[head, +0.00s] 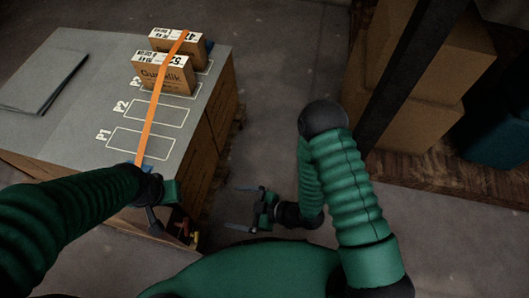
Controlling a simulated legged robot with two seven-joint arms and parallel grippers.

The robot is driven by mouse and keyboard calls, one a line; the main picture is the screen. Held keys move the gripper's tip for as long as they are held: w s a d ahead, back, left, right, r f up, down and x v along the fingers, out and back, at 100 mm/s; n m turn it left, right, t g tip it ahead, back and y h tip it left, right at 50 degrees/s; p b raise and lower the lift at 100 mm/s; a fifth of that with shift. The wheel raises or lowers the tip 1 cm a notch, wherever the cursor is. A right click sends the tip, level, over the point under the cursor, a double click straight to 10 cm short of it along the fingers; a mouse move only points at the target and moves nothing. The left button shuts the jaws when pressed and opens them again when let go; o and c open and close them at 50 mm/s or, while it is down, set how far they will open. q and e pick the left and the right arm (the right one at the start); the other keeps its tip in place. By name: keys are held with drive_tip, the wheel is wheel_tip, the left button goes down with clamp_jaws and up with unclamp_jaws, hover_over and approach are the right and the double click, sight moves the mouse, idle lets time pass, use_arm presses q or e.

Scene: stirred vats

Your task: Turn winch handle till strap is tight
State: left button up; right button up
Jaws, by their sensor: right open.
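An orange strap (153,112) runs over two cardboard boxes, the near one (163,74) and the far one (169,41), and down the grey table top to its near edge. It looks straight; its tension cannot be told. My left gripper (153,212) is at that near edge, where the strap ends at a blue piece (147,168). The wrist hides much of this spot, so the winch handle cannot be made out clearly, nor whether the jaws hold it. My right gripper (241,208) is open and empty over the floor, right of the table and apart from it.
The grey table top (60,125) has white outlined places marked P1, P2 and P3. Flat grey sheets (42,80) lie at its left. Small red and yellow parts (187,228) show at the near corner. A dark post (405,75) and large boxes stand right. Floor between is clear.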

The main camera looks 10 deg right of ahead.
drive_tip(key=w+d+r+m+h+p, duration=0.1)
drive_tip(key=w+d+r+h+p, duration=0.2)
drive_tip(key=d+r+p, duration=0.1)
drive_tip(key=w+d+r+m+h+p, duration=0.2)
drive_tip(key=w+d+r+h+p, duration=0.1)
drive_tip(key=r, duration=0.5)
drive_tip(key=w+d+p, duration=0.1)
drive_tip(key=d+p, duration=0.1)
drive_tip(key=d, duration=0.1)
drive_tip(key=shift+w+r, duration=0.3)
